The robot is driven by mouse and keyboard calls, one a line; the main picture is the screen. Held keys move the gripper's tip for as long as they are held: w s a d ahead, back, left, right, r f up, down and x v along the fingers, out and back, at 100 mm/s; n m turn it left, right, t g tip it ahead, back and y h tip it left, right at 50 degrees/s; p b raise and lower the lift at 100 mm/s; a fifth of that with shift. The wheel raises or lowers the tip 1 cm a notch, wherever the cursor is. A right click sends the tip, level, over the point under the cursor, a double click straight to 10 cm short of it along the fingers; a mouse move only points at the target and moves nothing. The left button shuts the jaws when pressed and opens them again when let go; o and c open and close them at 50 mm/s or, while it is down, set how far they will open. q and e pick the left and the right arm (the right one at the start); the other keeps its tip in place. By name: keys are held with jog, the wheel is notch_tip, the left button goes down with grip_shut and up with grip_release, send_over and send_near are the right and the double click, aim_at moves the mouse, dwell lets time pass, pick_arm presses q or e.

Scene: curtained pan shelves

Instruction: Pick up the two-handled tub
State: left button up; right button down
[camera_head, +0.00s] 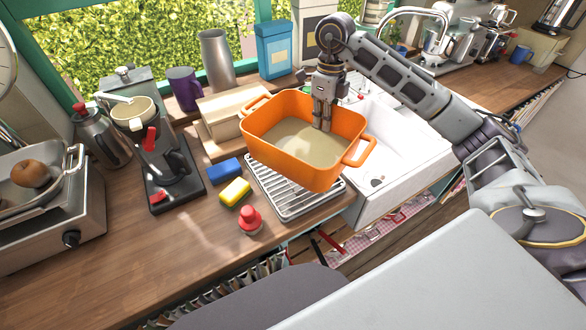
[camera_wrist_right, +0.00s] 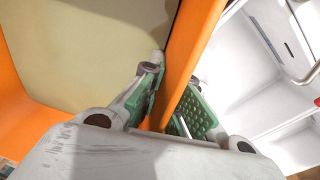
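The two-handled tub (camera_head: 290,160) is orange outside with a cream inside. In the head view it is at the centre, over the back of a wire rack, next to the sink. One handle faces back left, the other front right. My right gripper (camera_head: 322,122) points down at the tub's back right wall. In the right wrist view the orange wall (camera_wrist_right: 193,40) passes between my green-padded fingers (camera_wrist_right: 172,105), one inside and one outside, and they look shut on it. I cannot tell whether the tub's base touches anything. My left gripper is not in view.
A metal rack (camera_head: 284,207) lies below the tub. A white sink (camera_head: 395,135) is to the right. A coffee machine (camera_head: 160,155) stands farther left. Front left counter is clear.

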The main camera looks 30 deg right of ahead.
aim_at(321, 137)
jog(key=shift+m, duration=2.3)
jog(key=shift+f+p, duration=0.4)
jog(key=shift+f, duration=2.65)
jog(key=shift+f+p, duration=0.3)
jog(key=shift+f, duration=1.55)
jog(key=shift+f, duration=0.15)
